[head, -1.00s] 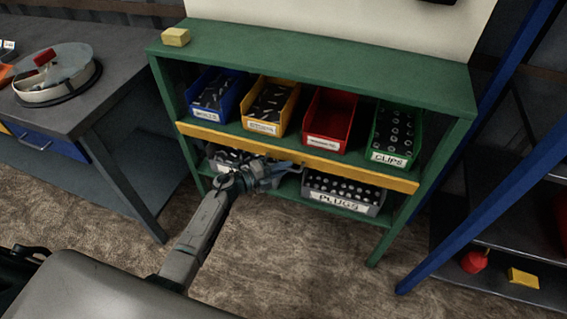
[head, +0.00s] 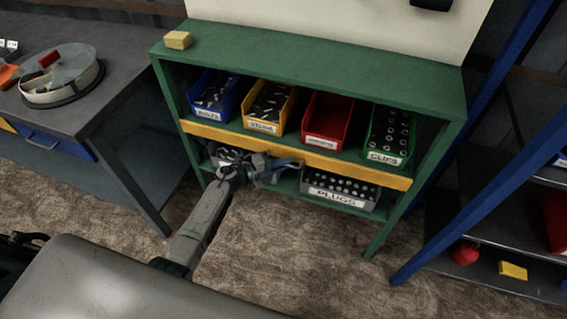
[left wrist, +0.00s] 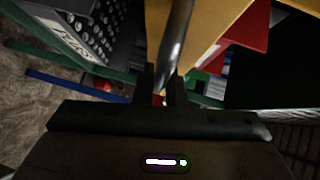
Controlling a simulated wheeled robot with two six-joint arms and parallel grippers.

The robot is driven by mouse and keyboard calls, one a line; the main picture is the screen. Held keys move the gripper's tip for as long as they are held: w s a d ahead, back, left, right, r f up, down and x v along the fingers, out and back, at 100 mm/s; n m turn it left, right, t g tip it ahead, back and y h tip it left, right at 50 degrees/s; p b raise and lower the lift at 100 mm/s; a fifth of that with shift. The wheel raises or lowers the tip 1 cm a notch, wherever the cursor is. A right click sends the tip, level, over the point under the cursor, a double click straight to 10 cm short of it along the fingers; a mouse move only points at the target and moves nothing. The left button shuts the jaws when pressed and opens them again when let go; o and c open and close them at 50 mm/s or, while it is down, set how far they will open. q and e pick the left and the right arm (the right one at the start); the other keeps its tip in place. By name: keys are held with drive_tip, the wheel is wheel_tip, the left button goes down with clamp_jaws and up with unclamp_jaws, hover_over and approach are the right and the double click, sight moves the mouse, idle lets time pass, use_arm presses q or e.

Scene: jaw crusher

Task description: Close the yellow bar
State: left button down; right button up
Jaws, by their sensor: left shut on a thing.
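The yellow bar (head: 350,168) runs across the front of the green shelf unit (head: 320,62), below the upper row of bins, between the two front posts. It also shows large at the top of the left wrist view (left wrist: 220,22). A shiny metal rod, which looks like the bar's handle (left wrist: 177,40), runs down from the bar side to my left fingers. My left gripper (left wrist: 165,88) is shut on this rod. In the head view my left gripper (head: 268,168) is just below the bar's middle-left part. Its exact contact is hard to see there. My right gripper is not in view.
Bins, blue (head: 214,92), yellow (head: 269,104), red (head: 327,120) and green (head: 389,135), stand behind the bar. A grey PLUGS bin (head: 340,190) is on the lower shelf. A grey table (head: 90,95) stands left, a blue-framed rack (head: 478,205) right.

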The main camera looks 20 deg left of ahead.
use_arm(q)
drive_tip(key=shift+r, duration=0.1)
drive_tip(key=c, duration=1.5)
unclamp_jaws()
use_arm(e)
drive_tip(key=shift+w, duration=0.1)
